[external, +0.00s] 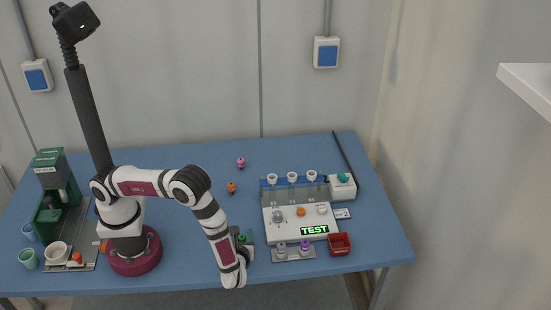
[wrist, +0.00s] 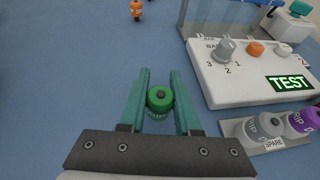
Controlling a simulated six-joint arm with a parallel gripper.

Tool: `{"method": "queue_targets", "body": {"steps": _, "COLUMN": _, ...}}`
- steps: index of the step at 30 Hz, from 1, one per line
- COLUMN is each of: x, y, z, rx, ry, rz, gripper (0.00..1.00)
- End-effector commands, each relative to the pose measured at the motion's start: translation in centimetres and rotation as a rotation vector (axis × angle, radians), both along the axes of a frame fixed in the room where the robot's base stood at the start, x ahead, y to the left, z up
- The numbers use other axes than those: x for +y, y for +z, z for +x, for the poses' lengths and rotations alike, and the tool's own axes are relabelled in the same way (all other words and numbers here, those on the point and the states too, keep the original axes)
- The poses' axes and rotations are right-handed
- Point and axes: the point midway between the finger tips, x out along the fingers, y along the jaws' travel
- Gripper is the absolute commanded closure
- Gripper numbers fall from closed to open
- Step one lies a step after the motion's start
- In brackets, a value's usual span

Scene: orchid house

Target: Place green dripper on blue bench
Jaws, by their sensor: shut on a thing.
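The green dripper (wrist: 160,98) is between the two teal fingers of my gripper (wrist: 159,100) in the wrist view. My gripper (external: 243,240) is shut on it, low over the front part of the blue bench (external: 205,262). In the external view only a little green of the dripper shows beside my wrist. I cannot tell whether its bottom touches the bench.
A white test unit (external: 290,226) stands right of my gripper. A spare holder (external: 293,254) with grey and purple drippers and a red bin (external: 339,244) are near it. An orange dripper (external: 231,187) and a pink dripper (external: 241,162) stand farther back. Clear bench lies left of my gripper.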

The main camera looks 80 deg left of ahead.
Motion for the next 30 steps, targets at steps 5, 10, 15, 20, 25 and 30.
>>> {"method": "queue_targets", "body": {"steps": 5, "x": -0.1, "y": -1.8, "z": 0.0, "rx": -0.002, "ry": -0.001, "rz": -0.001, "gripper": 1.00}}
{"method": "queue_targets", "body": {"steps": 10, "x": -0.1, "y": -1.8, "z": 0.0, "rx": -0.002, "ry": -0.001, "rz": -0.001, "gripper": 1.00}}
{"method": "queue_targets", "body": {"steps": 15, "x": -0.1, "y": -2.0, "z": 0.0, "rx": -0.002, "ry": 0.000, "rz": 0.000, "gripper": 0.58}}
{"method": "queue_targets", "body": {"steps": 20, "x": -0.1, "y": -2.0, "z": 0.0, "rx": -0.002, "ry": 0.000, "rz": 0.000, "gripper": 0.39}}
{"method": "queue_targets", "body": {"steps": 25, "x": -0.1, "y": -2.0, "z": 0.0, "rx": -0.002, "ry": 0.000, "rz": 0.000, "gripper": 0.39}}
{"method": "queue_targets", "body": {"steps": 30, "x": -1.4, "y": -1.2, "z": -0.1, "rx": -0.006, "ry": -0.004, "rz": -0.001, "gripper": 0.39}}
